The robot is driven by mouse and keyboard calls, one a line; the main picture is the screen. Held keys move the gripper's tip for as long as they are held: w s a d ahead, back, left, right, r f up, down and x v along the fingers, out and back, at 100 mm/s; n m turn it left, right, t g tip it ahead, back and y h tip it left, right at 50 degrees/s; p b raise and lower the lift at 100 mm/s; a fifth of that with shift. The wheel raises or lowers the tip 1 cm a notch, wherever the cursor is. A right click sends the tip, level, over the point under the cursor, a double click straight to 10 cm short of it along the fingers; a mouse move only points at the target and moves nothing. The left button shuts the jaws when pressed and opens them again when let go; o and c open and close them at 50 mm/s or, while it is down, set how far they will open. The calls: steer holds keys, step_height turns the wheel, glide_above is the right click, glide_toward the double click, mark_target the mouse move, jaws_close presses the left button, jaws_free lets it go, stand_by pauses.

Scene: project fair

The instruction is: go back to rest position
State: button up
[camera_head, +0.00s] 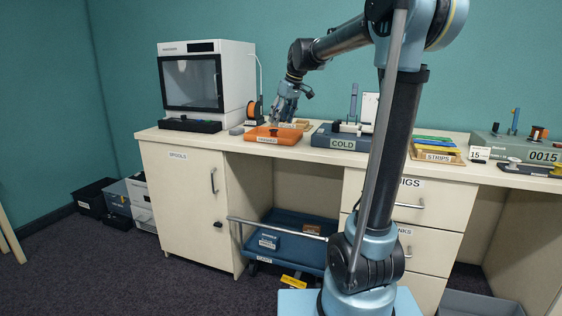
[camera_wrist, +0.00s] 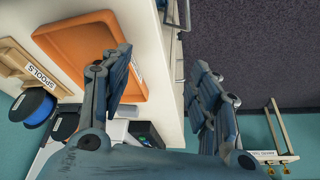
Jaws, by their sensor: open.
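My gripper (camera_head: 284,103) is above the counter (camera_head: 233,141), over the back edge of an orange tray (camera_head: 262,138). In the wrist view my gripper (camera_wrist: 165,90) has its two fingers spread wide apart with nothing between them. The orange tray (camera_wrist: 76,49) lies beside and below the left finger in that view and looks empty. My arm is stretched out toward the counter, with its upper links crossing the right half of the head view.
A white 3D printer (camera_head: 205,82) stands left of my gripper. A blue box marked COLD (camera_head: 342,143) sits right of the tray. A wooden SPOOLS rack (camera_wrist: 30,62) is close by. A blue cart (camera_head: 290,244) stands under the counter. Carpet is free at the front left.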

steer(key=s+d+f+m+h, duration=0.1)
steer(key=s+d+f+m, duration=0.2)
steer(key=s+d+f, duration=0.3)
steer(key=s+d+f+m+h, duration=0.1)
steer(key=s+d+f+m, duration=0.2)
steer(key=s+f, duration=0.9)
steer(key=s+d+f+m+h, duration=0.1)
steer(key=s+d+f+m, duration=0.2)
steer(key=s+d+f, duration=0.6)
steer(key=s+d, duration=0.1)
steer(key=s, duration=0.8)
steer(key=shift+s+g, duration=0.35)
steer(key=shift+g, duration=0.05)
